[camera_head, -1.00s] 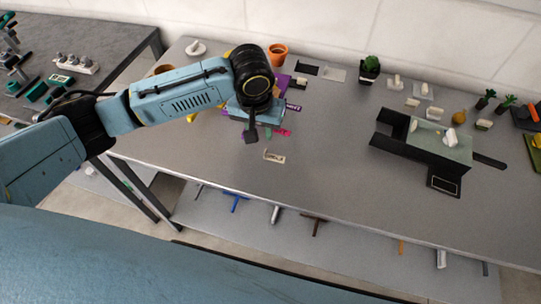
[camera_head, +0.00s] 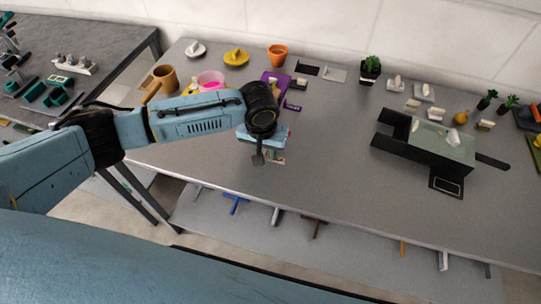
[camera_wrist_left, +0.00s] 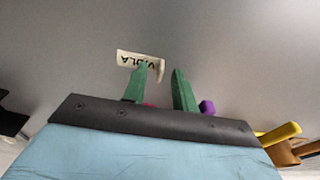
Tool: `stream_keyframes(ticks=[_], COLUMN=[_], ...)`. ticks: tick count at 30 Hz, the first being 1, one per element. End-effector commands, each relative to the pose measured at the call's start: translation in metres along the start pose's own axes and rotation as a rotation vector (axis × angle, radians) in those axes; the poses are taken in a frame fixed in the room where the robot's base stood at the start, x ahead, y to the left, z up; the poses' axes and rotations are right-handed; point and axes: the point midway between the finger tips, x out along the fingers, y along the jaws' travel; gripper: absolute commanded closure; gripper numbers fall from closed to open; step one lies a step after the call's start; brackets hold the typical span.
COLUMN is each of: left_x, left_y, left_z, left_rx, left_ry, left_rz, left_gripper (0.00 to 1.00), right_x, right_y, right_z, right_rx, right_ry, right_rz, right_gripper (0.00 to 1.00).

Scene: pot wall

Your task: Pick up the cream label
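The cream label (camera_head: 278,157) lies on the grey table near its front edge, partly covered by my left gripper in the head view. In the left wrist view the label (camera_wrist_left: 128,59) shows dark letters, upside down, just beyond the fingertips. One green finger overlaps its right part in the picture. My left gripper (camera_wrist_left: 160,70) is open, with its two green fingers apart and nothing between them. In the head view the left gripper (camera_head: 260,156) points down beside the label. I cannot tell how high it is above the table. My right gripper is not in view.
A purple label (camera_head: 291,106) and a purple board lie behind the gripper. A black stand (camera_head: 425,148) is at the right. The middle of the table is clear.

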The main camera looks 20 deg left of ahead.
Motion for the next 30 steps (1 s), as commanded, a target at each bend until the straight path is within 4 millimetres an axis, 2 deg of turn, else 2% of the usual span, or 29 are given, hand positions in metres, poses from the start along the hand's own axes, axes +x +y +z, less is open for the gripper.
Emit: stream_keyframes(ticks=[1, 6, 20, 23, 30], left_x=[0.0, 0.0, -0.004, -0.015, -0.063], left_y=[0.0, 0.0, 0.0, 0.0, 0.0], left_z=[0.0, 0.0, -0.001, -0.003, -0.01], left_rx=[0.0, 0.0, 0.0, -0.001, 0.0], left_ry=[0.0, 0.0, 0.0, 0.001, 0.002], left_rz=[0.0, 0.0, 0.0, 0.001, 0.001], left_gripper=[0.79, 1.0, 1.0, 1.0, 1.0], right_x=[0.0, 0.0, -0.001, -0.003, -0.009], right_y=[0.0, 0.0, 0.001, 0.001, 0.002], right_z=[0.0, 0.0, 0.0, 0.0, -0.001], right_rx=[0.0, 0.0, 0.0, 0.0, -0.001], right_ry=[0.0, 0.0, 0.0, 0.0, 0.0], right_rz=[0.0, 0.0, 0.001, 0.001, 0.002], right_gripper=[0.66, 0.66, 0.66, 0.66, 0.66])
